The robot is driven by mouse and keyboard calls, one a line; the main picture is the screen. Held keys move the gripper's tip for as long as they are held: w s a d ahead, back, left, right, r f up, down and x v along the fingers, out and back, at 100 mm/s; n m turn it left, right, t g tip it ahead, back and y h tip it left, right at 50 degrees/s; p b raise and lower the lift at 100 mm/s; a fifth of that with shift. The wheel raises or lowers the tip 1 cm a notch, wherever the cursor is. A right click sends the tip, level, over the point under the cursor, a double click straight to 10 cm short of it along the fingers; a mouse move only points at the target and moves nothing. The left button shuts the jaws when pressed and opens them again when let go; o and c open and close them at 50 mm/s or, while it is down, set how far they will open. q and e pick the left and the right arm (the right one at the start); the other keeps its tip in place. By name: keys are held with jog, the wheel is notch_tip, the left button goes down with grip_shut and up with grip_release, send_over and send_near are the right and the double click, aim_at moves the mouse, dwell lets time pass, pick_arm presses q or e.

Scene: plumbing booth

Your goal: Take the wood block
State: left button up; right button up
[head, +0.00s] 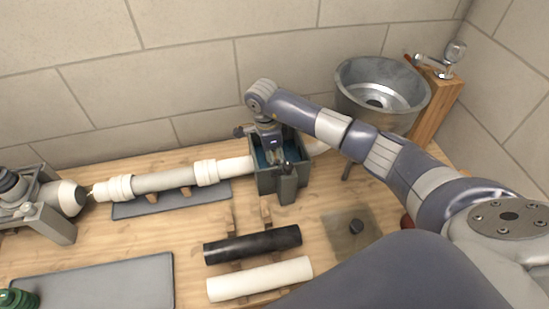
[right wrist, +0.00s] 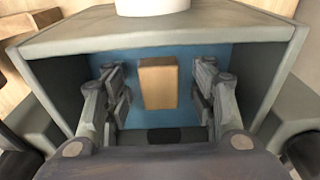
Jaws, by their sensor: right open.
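The wood block (right wrist: 159,84) is a small tan rectangle inside a grey box with a blue inner floor (right wrist: 205,55), seen in the right wrist view. My right gripper (right wrist: 160,100) is open, with one finger on each side of the block and a visible gap to both. In the head view my right arm reaches in from the right and my right gripper (head: 272,150) points down into the grey box (head: 289,187). The block is hidden there by the gripper and box wall. My left gripper is not clearly seen.
A white pipe (head: 165,181) runs into the box's left side. A metal basin (head: 382,92) stands behind right. A black pipe (head: 252,245) and a white pipe (head: 260,279) lie on wooden supports in front.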

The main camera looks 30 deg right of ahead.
jog(key=shift+f, duration=0.15)
jog(key=c, duration=1.1)
jog(key=shift+c, duration=0.2)
